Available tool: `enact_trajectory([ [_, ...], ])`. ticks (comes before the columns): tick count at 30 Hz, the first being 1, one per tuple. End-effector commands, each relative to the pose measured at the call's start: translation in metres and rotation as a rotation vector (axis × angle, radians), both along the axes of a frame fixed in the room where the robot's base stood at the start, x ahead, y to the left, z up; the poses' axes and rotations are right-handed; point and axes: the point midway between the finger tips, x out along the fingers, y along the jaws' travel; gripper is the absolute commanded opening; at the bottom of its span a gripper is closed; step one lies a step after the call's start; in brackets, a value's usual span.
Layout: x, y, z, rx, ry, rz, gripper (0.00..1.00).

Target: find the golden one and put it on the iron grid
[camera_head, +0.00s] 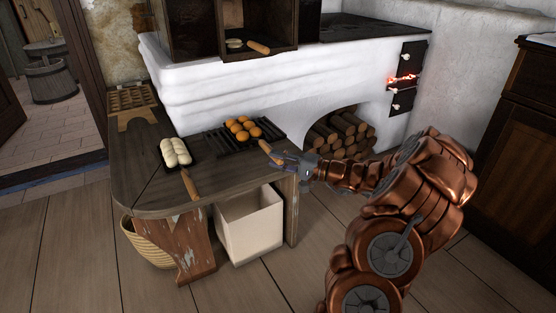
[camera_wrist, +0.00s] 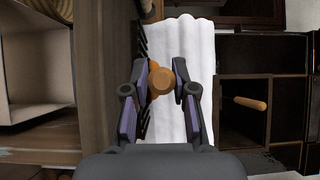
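Golden-brown rolls (camera_head: 242,128) sit close together on a dark tray over the slatted iron grid (camera_head: 212,143) on the bench. I cannot tell whether the tray rests on the bars. The tray's wooden handle (camera_head: 269,151) points at my gripper (camera_head: 284,158). In the wrist view my gripper (camera_wrist: 161,77) has its fingers drawn in around this handle (camera_wrist: 161,82), seen end-on. Pale dough (camera_head: 175,152) lies on another tray with a wooden handle (camera_head: 189,184) at the bench's left. A third tray with a wooden handle (camera_head: 258,47) sits in the open stove compartment, its pale contents partly visible.
The white stove body (camera_head: 210,90) rises behind the bench. A wooden grid-like rack (camera_head: 132,102) is at the bench's far left. A white bin (camera_head: 250,225) and a basket (camera_head: 148,245) stand below. Firewood (camera_head: 340,133) fills the arch. Embers glow at the stove door (camera_head: 404,80).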

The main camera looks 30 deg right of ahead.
Motion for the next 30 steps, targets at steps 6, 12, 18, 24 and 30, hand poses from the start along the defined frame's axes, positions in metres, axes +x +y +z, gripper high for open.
enact_trajectory([
  [6, 0.0, 0.0, 0.0, 0.0, 0.0, 0.001, 0.51],
  [12, 0.0, 0.0, 0.0, 0.0, 0.0, 0.001, 0.52],
  [18, -0.004, -0.002, 0.0, -0.001, 0.001, 0.001, 0.52],
  [24, -0.026, -0.018, -0.001, -0.001, -0.001, -0.002, 0.52],
  [30, -0.059, -0.04, -0.001, -0.002, -0.001, -0.004, 0.52],
])
